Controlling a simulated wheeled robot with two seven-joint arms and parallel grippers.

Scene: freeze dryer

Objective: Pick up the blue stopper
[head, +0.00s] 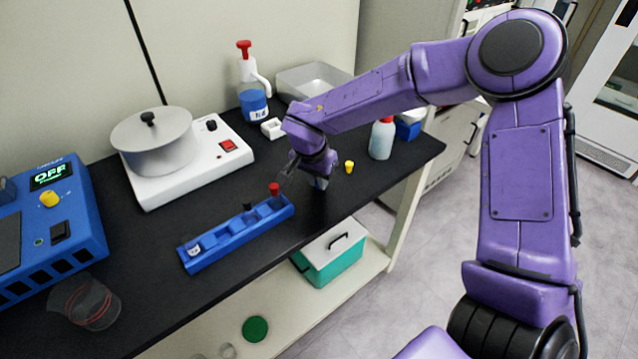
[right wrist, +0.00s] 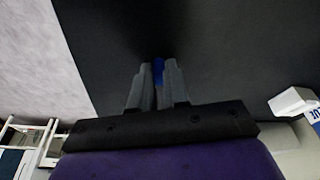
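My right gripper (head: 318,182) points down at the black table near its front right edge, to the right of the blue rack. In the right wrist view its two fingers (right wrist: 158,72) stand close together with the blue stopper (right wrist: 158,68) between them, and they appear to touch it on both sides. In the head view the gripper and wrist hide the stopper. I cannot tell whether the stopper is lifted off the table. My left gripper is not in view.
A yellow stopper (head: 349,166) and a white bottle (head: 382,140) stand to the right. A hot plate (head: 190,172) with a pot is behind left.

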